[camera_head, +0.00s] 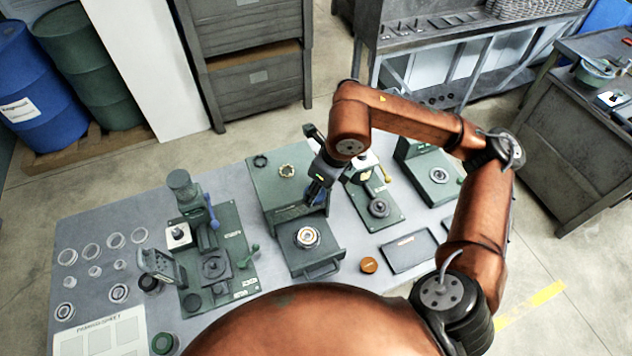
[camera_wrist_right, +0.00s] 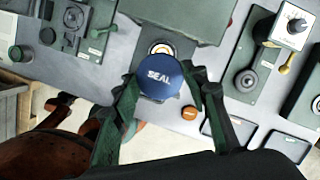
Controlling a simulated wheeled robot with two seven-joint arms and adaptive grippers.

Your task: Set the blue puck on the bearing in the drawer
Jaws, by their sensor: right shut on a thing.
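The blue puck (camera_wrist_right: 160,76), marked SEAL, is between the fingers of my right gripper (camera_wrist_right: 163,88) in the right wrist view. In the head view my right gripper (camera_head: 316,188) is above the green machine box, behind the drawer, and a bit of blue shows there. The drawer (camera_head: 318,262) is pulled out from the box. The puck is held apart from the bearing. My left gripper is in neither view.
A green fixture (camera_head: 214,265) with a blue lever stands left of the drawer. An orange-brown puck (camera_head: 369,265) and a dark tray (camera_head: 408,252) lie to the right. Another fixture (camera_head: 378,208) stands close beside the box. Several rings lie at the table's left end.

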